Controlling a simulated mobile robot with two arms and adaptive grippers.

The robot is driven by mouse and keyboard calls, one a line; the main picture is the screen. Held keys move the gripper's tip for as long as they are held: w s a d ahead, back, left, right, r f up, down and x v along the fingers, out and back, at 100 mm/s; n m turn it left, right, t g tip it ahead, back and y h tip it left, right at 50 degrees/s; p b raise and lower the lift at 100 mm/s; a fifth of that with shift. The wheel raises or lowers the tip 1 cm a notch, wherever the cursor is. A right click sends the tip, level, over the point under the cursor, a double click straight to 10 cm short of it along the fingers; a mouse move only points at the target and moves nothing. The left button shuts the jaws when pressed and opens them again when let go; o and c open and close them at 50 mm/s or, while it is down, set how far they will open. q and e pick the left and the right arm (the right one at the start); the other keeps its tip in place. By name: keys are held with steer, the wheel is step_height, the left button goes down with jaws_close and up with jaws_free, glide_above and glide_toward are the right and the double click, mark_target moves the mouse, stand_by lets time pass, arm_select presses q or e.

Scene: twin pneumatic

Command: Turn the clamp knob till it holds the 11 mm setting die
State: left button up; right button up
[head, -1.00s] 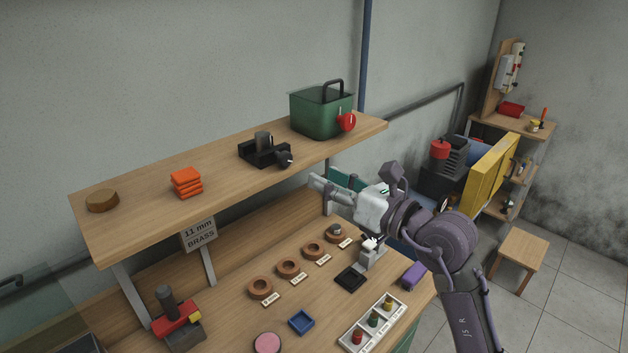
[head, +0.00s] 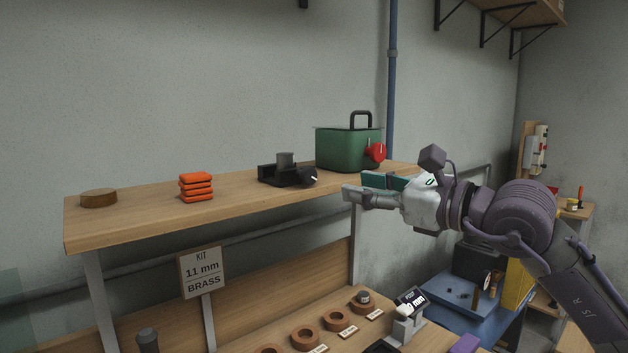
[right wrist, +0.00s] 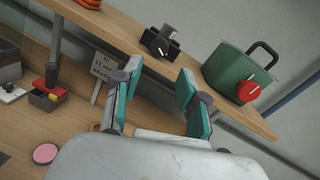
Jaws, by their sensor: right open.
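The black clamp (head: 268,174) sits on the upper wooden shelf with a grey cylindrical die (head: 285,159) standing in it. Its black knob (head: 308,177) with a white pointer mark faces the front. In the right wrist view the knob (right wrist: 159,46) lies beyond the fingertips. Whether the clamp grips the die cannot be told. My right gripper (head: 356,187) is open and empty near the shelf's front edge, to the right of the knob and apart from it. Its teal-padded fingers are spread in the right wrist view (right wrist: 153,82). My left gripper is not in view.
A green box (head: 345,150) with a red knob (head: 376,153) stands right of the clamp, close to my right gripper. Orange blocks (head: 196,187) and a brown disc (head: 99,198) are left. A sign (head: 203,271) reads "KIT 11 mm BRASS". Rings (head: 334,321) lie on the bench below.

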mark_target(312, 178)
steer(key=p+x, duration=0.2)
steer(key=x, duration=0.7)
steer(key=shift+w+a+p, duration=0.25)
steer(key=shift+w+p, duration=0.05)
steer(key=shift+p, duration=0.05)
steer(key=shift+w+a, duration=0.35)
steer(key=shift+a, duration=0.05)
steer(key=shift+f, duration=0.1)
jaws_close()
steer(key=m+b, duration=0.1)
steer(key=b, duration=0.1)
steer(key=m+b, duration=0.1)
steer(key=b, duration=0.1)
steer(key=shift+f+m, duration=0.35)
steer(key=shift+m, duration=0.05)
steer(key=shift+r+m+b, duration=0.2)
steer(key=shift+m+b, duration=0.35)
steer(key=shift+m, duration=0.15)
steer(key=shift+r, duration=0.1)
